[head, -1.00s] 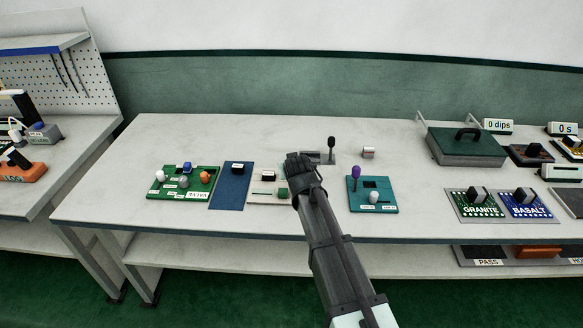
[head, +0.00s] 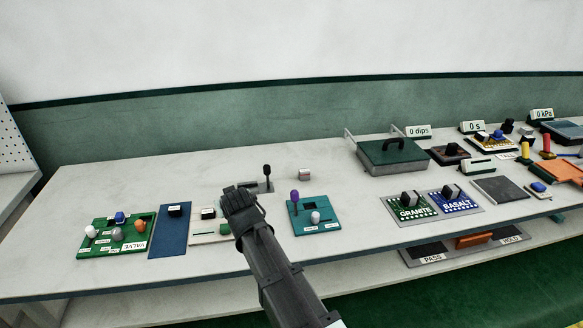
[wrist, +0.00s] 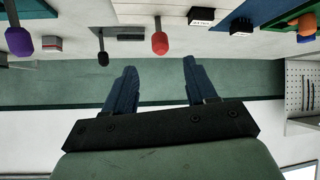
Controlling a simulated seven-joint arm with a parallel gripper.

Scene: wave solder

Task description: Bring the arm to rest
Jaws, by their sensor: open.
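My gripper (head: 238,197) is at the end of my dark arm, which reaches up from the bottom of the head view over the front half of the bench. In the wrist view my gripper (wrist: 158,75) shows two dark fingers spread apart with nothing between them. The wrist view looks along the bench towards the green wall band, upside down. A red-tipped lever (wrist: 160,42) and a black-knobbed lever (wrist: 102,57) show beyond the fingertips, apart from them. In the head view the arm hides part of the bench behind it.
The white bench (head: 110,185) holds a green VALVE board (head: 85,248), a blue mat (head: 172,240), a teal board (head: 330,225) with a purple knob, a green lidded box (head: 395,158), and GRANITE (head: 425,215) and BASALT (head: 465,203) boards. The back left of the bench is clear.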

